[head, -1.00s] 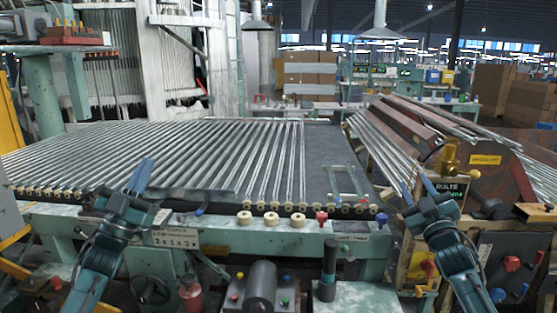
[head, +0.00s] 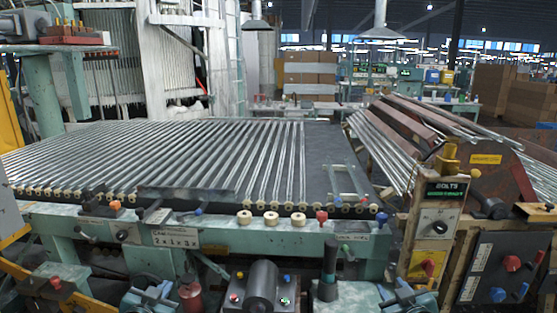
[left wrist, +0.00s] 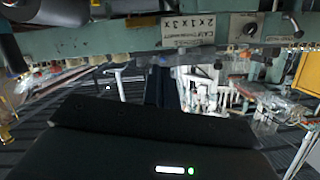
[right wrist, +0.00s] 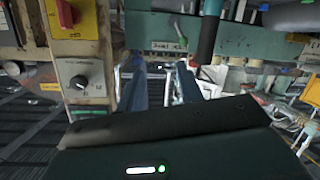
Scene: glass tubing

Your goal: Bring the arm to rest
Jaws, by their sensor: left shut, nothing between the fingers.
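My left gripper (head: 150,293) is low at the bottom edge of the head view, in front of the green conveyor frame. In the left wrist view its dark fingers (left wrist: 159,88) are together with nothing between them.
The conveyor's green front beam (head: 290,238) runs above both grippers. A red bottle (head: 192,297), a dark cylinder (head: 262,287) and a black upright handle (head: 329,270) stand between them. A control panel (head: 497,266) is at the right. A tube rack (head: 385,150) stands behind.

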